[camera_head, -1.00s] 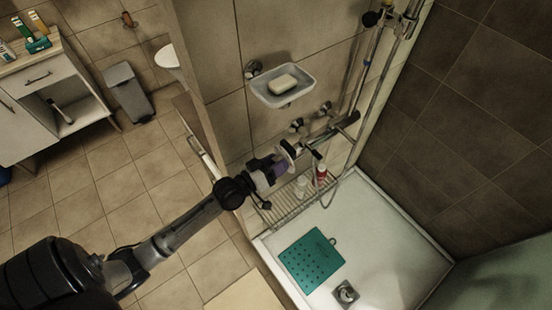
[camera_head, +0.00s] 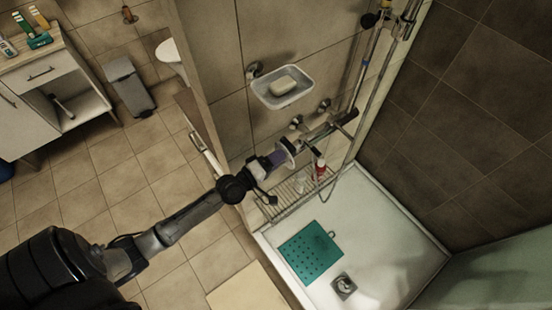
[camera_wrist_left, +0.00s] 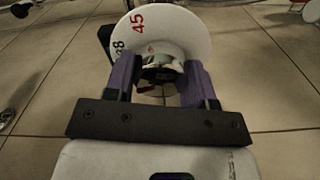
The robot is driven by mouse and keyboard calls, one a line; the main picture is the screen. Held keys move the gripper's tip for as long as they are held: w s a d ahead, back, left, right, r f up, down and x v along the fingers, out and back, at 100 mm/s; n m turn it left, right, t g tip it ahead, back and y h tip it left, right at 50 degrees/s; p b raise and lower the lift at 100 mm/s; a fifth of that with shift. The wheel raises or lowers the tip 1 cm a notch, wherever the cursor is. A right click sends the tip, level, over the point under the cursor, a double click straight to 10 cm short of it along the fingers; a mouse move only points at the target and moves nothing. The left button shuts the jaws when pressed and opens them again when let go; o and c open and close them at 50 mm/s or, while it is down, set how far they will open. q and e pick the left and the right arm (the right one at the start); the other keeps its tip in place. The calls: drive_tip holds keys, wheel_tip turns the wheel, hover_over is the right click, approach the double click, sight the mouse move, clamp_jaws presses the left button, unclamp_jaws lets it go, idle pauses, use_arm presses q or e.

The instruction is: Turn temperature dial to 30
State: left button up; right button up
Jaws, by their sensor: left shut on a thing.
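The temperature dial is a white, flared disc (camera_head: 289,147) on the end of the shower mixer bar, against the tiled wall. In the left wrist view the dial (camera_wrist_left: 172,27) shows a red 45 and a black 38 on its face, left of the top middle. My left gripper (camera_head: 281,157) is at the dial, its purple fingers (camera_wrist_left: 163,75) shut on the dark and metallic knob part in front of the disc. The 30 mark is not visible. My right gripper is in neither view.
A soap dish (camera_head: 282,99) with soap is on the wall above. A wire shelf (camera_head: 285,198) with a red bottle (camera_head: 319,168) sits below the mixer. A hose hangs at its right. The shower tray (camera_head: 395,235) holds a teal mat (camera_head: 311,252).

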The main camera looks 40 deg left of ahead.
use_arm(q)
drive_tip(key=shift+n, duration=0.4)
drive_tip(key=o, duration=0.9)
drive_tip(key=shift+o, duration=0.2)
drive_tip(key=s+a+b, duration=0.2)
drive_tip(key=s, duration=1.1)
drive_tip(key=shift+s+a, duration=0.25)
drive_tip(key=shift+s, duration=0.05)
